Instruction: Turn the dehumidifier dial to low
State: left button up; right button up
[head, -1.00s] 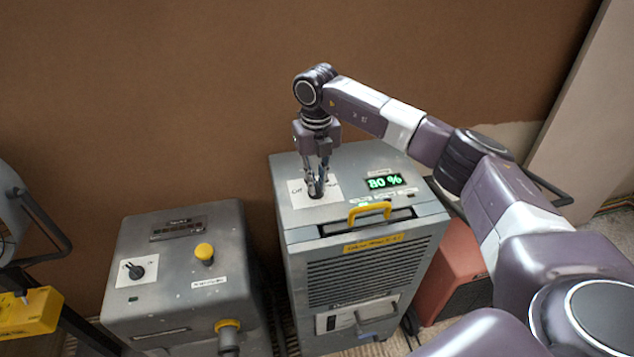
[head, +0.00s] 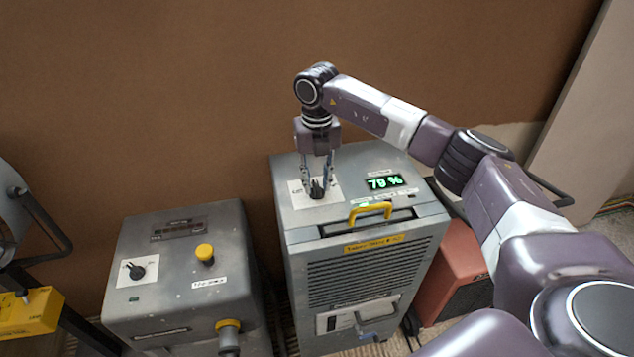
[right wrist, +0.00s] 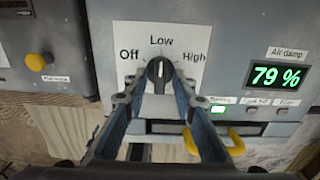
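The dehumidifier (head: 360,270) is the grey cabinet with a yellow handle, below my right arm. Its black dial (right wrist: 160,73) sits on a white plate marked Off, Low and High, and its white pointer line faces up toward Low. The dial also shows in the head view (head: 317,189). The green display (right wrist: 277,75) reads 79 %. My right gripper (head: 317,182) points down over the dial. Its fingers are spread, one on each side of the dial, with gaps showing in the right wrist view. My left gripper is out of view.
A second grey machine (head: 180,295) with a yellow button (head: 204,252) and its own black knob (head: 137,271) stands to the left. A red box (head: 455,270) stands to the right. A brown wall (head: 150,100) is close behind.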

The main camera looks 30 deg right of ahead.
aim_at(317, 186)
jog(key=shift+f, duration=0.1)
notch_tip(317, 186, up, 12)
dwell(0.6)
jog(key=shift+s+f, duration=0.1)
jog(key=shift+s, duration=0.05)
dwell(0.4)
